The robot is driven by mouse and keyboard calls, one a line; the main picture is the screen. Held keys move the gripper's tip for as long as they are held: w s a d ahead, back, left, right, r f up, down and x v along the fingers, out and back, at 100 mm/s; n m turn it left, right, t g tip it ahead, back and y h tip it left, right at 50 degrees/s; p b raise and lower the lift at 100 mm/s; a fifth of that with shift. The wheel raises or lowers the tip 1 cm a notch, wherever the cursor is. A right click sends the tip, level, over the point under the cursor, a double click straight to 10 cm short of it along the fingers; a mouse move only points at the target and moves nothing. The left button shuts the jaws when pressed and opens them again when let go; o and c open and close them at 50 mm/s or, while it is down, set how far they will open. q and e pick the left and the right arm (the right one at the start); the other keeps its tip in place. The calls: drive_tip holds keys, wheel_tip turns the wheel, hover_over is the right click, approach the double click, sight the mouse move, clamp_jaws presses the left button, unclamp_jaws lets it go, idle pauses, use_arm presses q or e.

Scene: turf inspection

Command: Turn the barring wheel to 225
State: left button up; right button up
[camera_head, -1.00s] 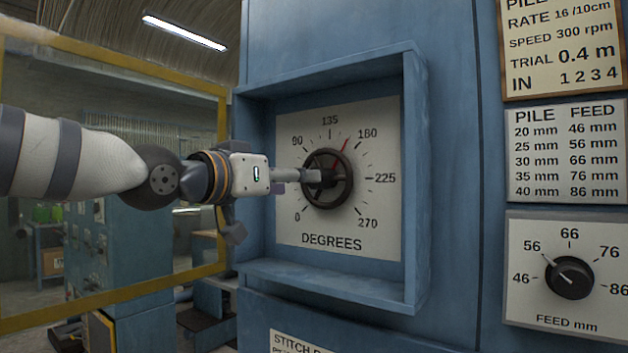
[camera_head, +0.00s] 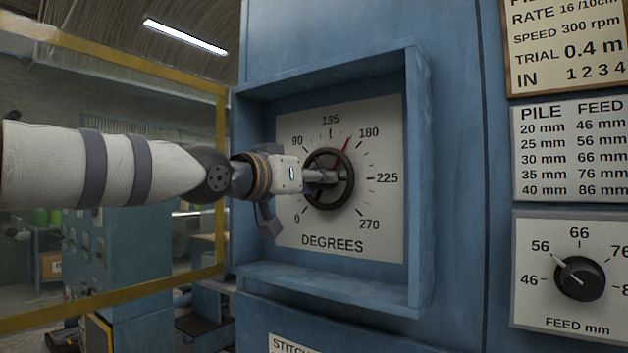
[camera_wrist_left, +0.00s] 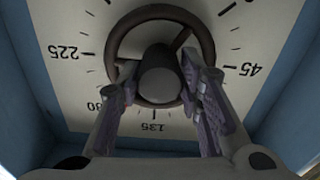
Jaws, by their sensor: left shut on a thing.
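The barring wheel (camera_head: 351,190) is a dark round handwheel in front of a white degree plate (camera_head: 385,240), inside a blue box frame. Its red pointer (camera_head: 345,146) stands between 135 and 180 on the scale. My left gripper (camera_head: 328,177) reaches straight in at the wheel's middle and is shut on it. In the left wrist view, the two fingers (camera_wrist_left: 160,70) lie on either side of the wheel's round hub (camera_wrist_left: 162,78), inside the rim (camera_wrist_left: 160,14). The contact at the fingertips is partly hidden. My right gripper does not show.
The blue frame (camera_head: 420,180) stands out around the dial on all sides. To the right are a feed knob (camera_head: 579,279) set near 56 and a pile and feed chart (camera_head: 568,150). A yellow-edged guard (camera_head: 222,150) stands at left, behind my arm.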

use_arm(q)
drive_tip(key=m, duration=0.6)
drive_tip(key=shift+f, duration=0.1)
drive_tip(key=m, duration=0.5)
idle(0.3)
drive_tip(key=shift+m, duration=0.5)
drive_tip(key=o, duration=1.2)
drive_tip(key=shift+w, duration=0.1)
drive_tip(key=shift+c, duration=0.2)
